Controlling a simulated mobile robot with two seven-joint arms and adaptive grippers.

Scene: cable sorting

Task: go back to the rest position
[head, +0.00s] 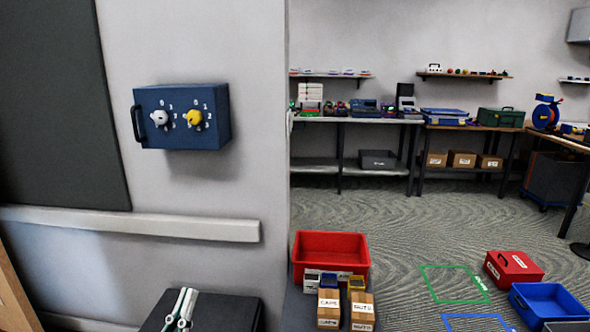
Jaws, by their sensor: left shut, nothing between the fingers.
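My left gripper (187,294) shows at the bottom edge, left of centre, with its pale fingers pointing up. The fingers are shut with nothing between them. It is in front of a dark flat-topped thing (235,312), well below the blue wall box (185,143); I cannot tell whether it touches the dark top. The box has a handle on its left side, a white knob (160,118) and a yellow knob (194,118) with numbers around them. My right gripper is not in view.
A pale rail (150,224) runs along the wall. A red bin (331,248) and labelled cartons (329,301) stand right of the wall's edge. A red case (514,267) and a blue bin (545,306) are at lower right. Open carpet lies beyond, before benches (357,121).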

